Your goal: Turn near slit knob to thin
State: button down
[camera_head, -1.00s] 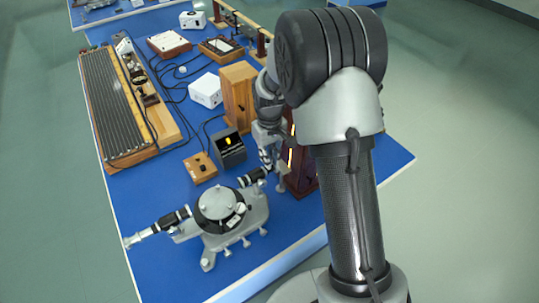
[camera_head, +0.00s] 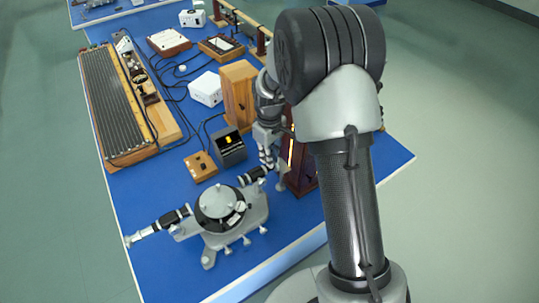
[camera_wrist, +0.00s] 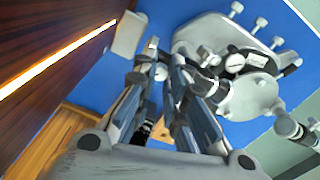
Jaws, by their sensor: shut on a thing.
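The grey spectrometer (camera_head: 222,228) stands near the front edge of the blue bench, with a round table and black-and-silver tubes. One tube (camera_head: 252,177) points toward the lamp housing, and my gripper (camera_head: 272,170) is at its end. In the wrist view, my gripper (camera_wrist: 163,64) has its fingers closed in on a small part at the slit end. The slit knob itself is mostly hidden between the fingers, so I cannot tell its turn position. The spectrometer's round body (camera_wrist: 248,92) lies to the right of the fingers.
A dark red-brown lamp housing with a glowing slit (camera_wrist: 50,68) stands close beside my gripper. A tall wooden box (camera_head: 238,92) stands behind.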

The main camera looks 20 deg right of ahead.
jog(key=c, duration=1.6)
grip_release()
notch_tip(320, 180, up, 12)
jog(key=shift+r, duration=0.1)
